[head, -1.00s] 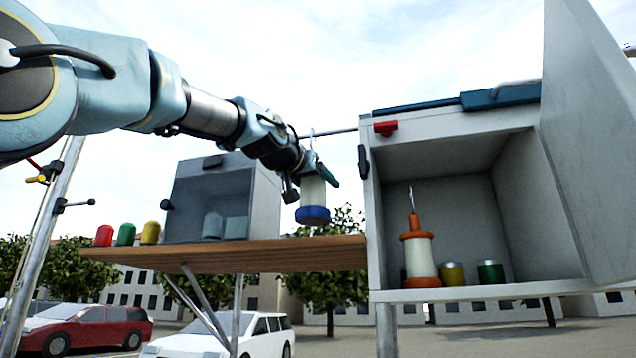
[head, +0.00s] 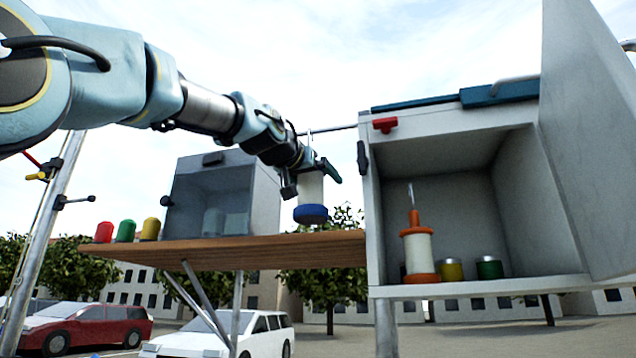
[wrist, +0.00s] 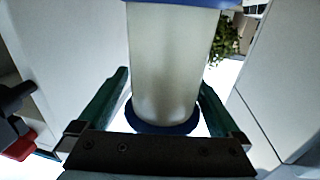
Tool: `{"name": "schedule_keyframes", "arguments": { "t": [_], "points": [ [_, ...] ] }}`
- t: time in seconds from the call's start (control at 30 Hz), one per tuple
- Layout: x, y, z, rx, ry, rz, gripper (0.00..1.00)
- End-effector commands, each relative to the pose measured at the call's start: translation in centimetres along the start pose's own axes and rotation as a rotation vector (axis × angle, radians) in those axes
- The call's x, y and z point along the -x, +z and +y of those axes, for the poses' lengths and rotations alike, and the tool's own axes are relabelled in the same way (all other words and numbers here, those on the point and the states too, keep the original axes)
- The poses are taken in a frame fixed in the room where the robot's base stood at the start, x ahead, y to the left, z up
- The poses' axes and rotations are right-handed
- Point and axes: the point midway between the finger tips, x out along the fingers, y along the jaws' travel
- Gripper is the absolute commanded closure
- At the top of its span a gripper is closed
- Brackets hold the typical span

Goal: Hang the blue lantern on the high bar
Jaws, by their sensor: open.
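The blue lantern has a pale cylindrical body, a blue base (head: 310,214) and a thin hook on top. It is upright above the wooden shelf in the head view. Its hook meets the thin high bar (head: 342,128); whether the bar bears its weight I cannot tell. My gripper (head: 322,172) is at the lantern's upper body. In the wrist view my gripper (wrist: 162,95) has its green fingers on either side of the lantern body (wrist: 170,60), open, with small gaps showing.
An open white cabinet (head: 375,230) with its door swung right holds an orange lantern (head: 419,250) and yellow and green cans. A grey box (head: 265,205) and red, green and yellow cans stand on the wooden shelf (head: 200,250). A red handle (head: 384,125) is on the cabinet's top edge.

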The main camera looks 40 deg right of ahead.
Motion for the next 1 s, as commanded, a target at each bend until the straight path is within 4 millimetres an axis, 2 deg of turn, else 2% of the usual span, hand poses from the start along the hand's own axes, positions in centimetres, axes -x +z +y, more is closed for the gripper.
{"name": "schedule_keyframes", "arguments": {
  "t": [0.3, 0.5, 0.7, 1.0],
  "points": [
    [5.9, 0.4, 0.0, -0.001, -0.001, 0.005, 0.00],
    [9.0, 0.2, 0.0, 0.000, -0.001, 0.004, 0.00],
    [10.3, 0.0, 0.0, 0.000, 0.000, 0.003, 0.00],
    [10.4, -0.1, 0.0, 0.000, 0.000, 0.002, 0.00]
  ]
}}
